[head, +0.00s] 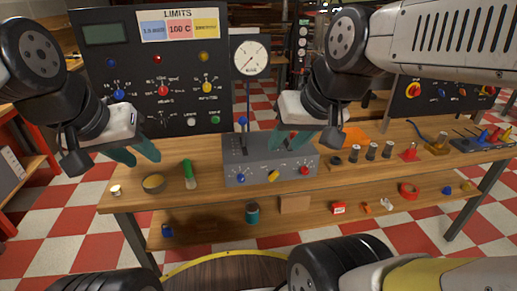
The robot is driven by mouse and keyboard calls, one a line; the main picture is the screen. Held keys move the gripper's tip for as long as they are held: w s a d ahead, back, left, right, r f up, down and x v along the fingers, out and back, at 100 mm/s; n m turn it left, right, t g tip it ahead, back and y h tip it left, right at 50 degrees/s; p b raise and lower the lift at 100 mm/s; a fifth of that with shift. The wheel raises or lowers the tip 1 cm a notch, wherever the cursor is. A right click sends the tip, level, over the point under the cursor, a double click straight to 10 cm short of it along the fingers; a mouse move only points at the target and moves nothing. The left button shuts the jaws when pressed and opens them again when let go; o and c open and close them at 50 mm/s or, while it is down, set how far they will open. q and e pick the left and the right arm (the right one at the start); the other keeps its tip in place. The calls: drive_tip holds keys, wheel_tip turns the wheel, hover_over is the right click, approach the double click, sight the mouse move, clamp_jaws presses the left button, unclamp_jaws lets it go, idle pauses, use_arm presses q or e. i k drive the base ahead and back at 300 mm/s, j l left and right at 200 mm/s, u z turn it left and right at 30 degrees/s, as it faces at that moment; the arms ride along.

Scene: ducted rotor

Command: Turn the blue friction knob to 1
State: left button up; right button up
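A grey control box (268,164) stands on the wooden bench. Its front has a blue knob (241,179) on the left, a yellow knob (273,176) in the middle and a red knob (304,170) on the right. The upright black panel has another blue knob (119,94). The labels and pointer positions are too small to read. My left gripper (134,154) is open and empty, left of the box above the bench. My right gripper (284,139) is over the top of the box, behind the knobs in the picture; its fingers are partly hidden and their gap is unclear.
A round gauge (250,58) stands behind the box, near a lever with a blue ball (242,120). A green cylinder (189,174) and a yellow-topped tin (153,183) stand left of the box. Several small parts stand to its right. The lower shelf (350,222) holds loose items.

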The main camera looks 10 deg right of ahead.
sight(241, 178)
drive_tip(key=k+j+z, duration=0.6)
drive_tip(key=k+j, duration=0.1)
drive_tip(key=j, duration=0.05)
